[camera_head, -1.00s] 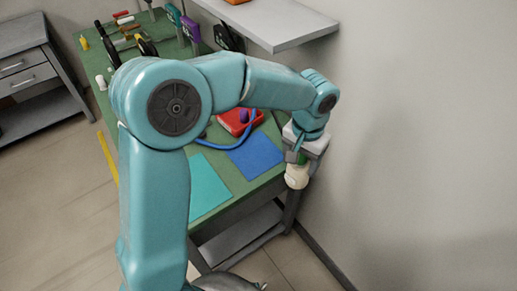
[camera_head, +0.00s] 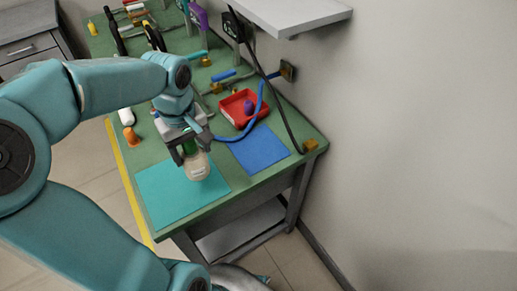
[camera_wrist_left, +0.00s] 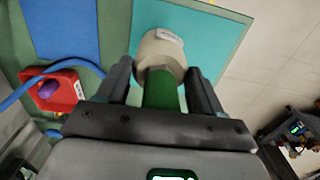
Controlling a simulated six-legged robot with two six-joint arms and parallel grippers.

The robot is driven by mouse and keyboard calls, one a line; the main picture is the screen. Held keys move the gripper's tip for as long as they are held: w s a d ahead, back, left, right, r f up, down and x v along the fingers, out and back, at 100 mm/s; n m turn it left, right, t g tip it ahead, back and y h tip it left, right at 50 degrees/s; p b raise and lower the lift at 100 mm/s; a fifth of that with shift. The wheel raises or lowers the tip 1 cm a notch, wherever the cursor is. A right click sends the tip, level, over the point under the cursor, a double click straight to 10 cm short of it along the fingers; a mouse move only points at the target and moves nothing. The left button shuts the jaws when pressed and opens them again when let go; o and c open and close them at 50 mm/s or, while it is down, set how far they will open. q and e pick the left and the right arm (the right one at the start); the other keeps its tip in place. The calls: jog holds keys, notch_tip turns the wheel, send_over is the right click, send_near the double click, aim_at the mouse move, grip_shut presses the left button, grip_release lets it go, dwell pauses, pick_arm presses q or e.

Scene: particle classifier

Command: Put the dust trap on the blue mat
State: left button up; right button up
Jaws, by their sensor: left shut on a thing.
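The dust trap appears to be the cream cylinder with a green neck and a white label (camera_head: 198,168). My left gripper (camera_head: 188,150) is shut on its green part. In the left wrist view, the cream body (camera_wrist_left: 160,48) sticks out beyond the two fingertips (camera_wrist_left: 160,85). The trap overlaps the teal mat (camera_head: 165,205) in the head view; its height above it is hard to tell. The blue mat (camera_head: 260,149) lies flat and bare to the right of the trap, and shows at upper left in the left wrist view (camera_wrist_left: 65,28). My right gripper is not in view.
A red tray (camera_head: 232,118) with a purple object (camera_head: 249,107) sits behind the blue mat. A blue hose (camera_head: 261,105) curves down between tray and mat. A dark cable (camera_head: 281,108) runs to a brass block (camera_head: 310,145) at right. A grey shelf (camera_head: 290,12) overhangs the back.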

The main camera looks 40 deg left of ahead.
pick_arm(q)
jog(key=s+n, duration=0.1)
jog(key=s+a, duration=0.1)
jog(key=shift+s+n, duration=0.3)
jog(key=shift+n, duration=0.1)
jog(key=shift+d+r, duration=0.1)
jog(key=w+d+p, duration=0.2)
jog(key=w+d, duration=0.1)
jog(key=w, duration=0.6)
jog(key=w+d+p, duration=0.2)
jog(key=w, duration=0.7)
jog(key=f, duration=0.6)
jog(key=shift+w+d+f+p, duration=0.2)
jog(key=shift+w+f+p, duration=0.1)
jog(key=shift+w+f, duration=0.2)
jog(key=shift+f, duration=0.1)
